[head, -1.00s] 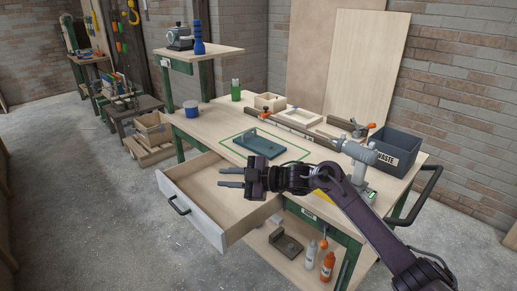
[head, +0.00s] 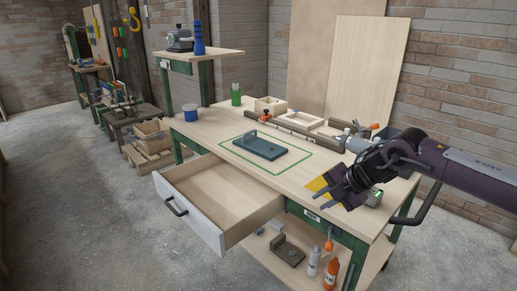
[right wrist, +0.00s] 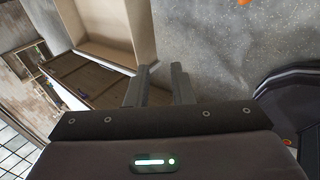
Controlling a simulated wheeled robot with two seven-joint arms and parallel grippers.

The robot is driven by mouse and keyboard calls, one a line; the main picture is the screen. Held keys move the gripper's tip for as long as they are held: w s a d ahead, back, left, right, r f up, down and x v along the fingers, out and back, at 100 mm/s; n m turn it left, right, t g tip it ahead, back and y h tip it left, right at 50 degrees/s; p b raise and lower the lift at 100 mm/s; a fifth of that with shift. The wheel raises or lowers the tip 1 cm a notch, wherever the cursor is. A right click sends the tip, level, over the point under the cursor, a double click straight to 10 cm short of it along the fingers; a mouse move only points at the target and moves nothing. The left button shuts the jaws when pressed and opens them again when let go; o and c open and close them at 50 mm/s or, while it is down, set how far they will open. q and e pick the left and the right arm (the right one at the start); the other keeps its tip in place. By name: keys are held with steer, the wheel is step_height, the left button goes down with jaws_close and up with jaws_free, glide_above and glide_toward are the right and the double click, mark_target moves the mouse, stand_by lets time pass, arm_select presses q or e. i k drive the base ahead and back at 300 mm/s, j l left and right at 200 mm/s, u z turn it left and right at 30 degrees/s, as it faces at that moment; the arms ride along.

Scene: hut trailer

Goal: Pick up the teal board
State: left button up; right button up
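The teal board (head: 262,149) lies flat on the workbench top, inside a green outlined rectangle, with a small upright piece at its back left. My right gripper (head: 320,202) is at the bench's front right, to the right of the board and nearer to me, well apart from it. In the right wrist view its two fingers (right wrist: 158,80) stand apart with nothing between them. The board cannot be made out in that view. My left gripper is not in view.
An open, empty drawer (head: 214,190) juts out from the bench front. A blue tub (head: 190,112), a green container (head: 236,94) and wooden trays (head: 303,120) stand farther back. A yellow item (head: 317,184) lies beside my right gripper. The bench around the board is clear.

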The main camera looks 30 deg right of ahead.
mark_target(256, 144)
steer(key=i+l, duration=0.1)
steer(key=i, duration=0.55)
steer(key=i+l, duration=0.15)
steer(key=i, duration=0.5)
steer(key=i+l, duration=0.1)
steer(key=i, duration=0.55)
